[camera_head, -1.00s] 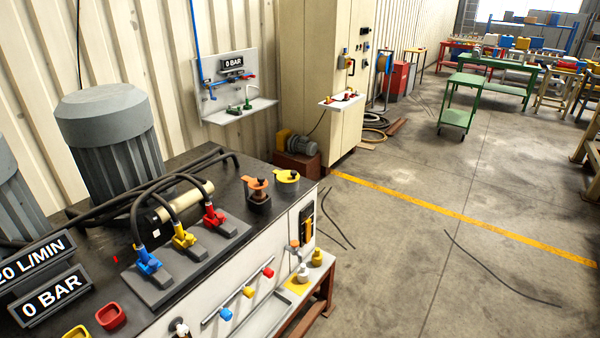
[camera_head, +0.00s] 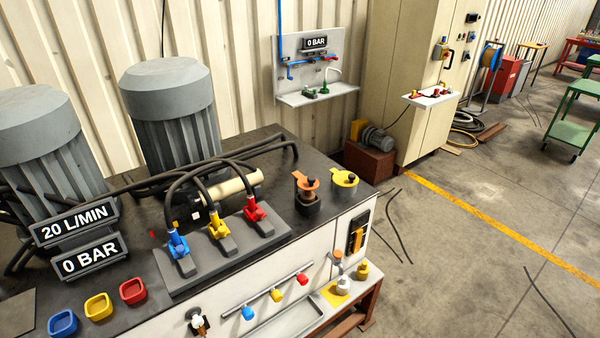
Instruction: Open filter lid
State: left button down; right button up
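Two lidded fittings stand near the right end of the black bench top. One is a dark round body (camera_head: 309,205) with an orange lid (camera_head: 305,181) that has a dark knob; I cannot tell for sure how it is seated. I cannot tell which one is the filter lid. Neither of my grippers is in view.
Blue, yellow and red hose couplings (camera_head: 217,239) stand left of the lids, with black hoses arching behind. Two grey motors (camera_head: 172,110) rise at the back left. Coloured trays (camera_head: 97,306) sit at the front left. Open floor (camera_head: 450,270) lies to the right.

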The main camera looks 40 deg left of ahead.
aim_at(309, 182)
jog(key=u, duration=0.6)
jog(key=i, duration=0.6)
jog(key=u, duration=0.7)
